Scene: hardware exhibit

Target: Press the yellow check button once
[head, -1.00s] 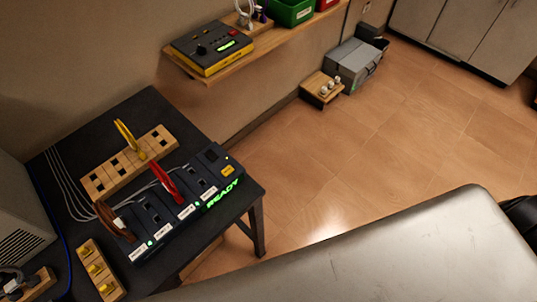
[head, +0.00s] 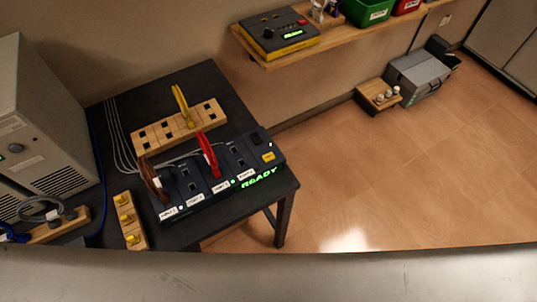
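A small yellow button (head: 268,156) sits at the right end of a dark panel (head: 200,210) on the black table. Its lettering is too small to read. The panel shows a glowing green READY text (head: 259,178) on its front, several white labels and small green lights. A brown plug (head: 153,180) and a red plug (head: 208,155) with cables stand in the panel's sockets. Neither of my grippers is in view.
A wooden socket block (head: 150,139) with a yellow plug (head: 183,105) stands behind the panel. A wooden strip (head: 139,241) with yellow pieces lies left. A grey cabinet (head: 35,120) bounds the far left. A yellow-black device (head: 280,35) sits on the wall shelf.

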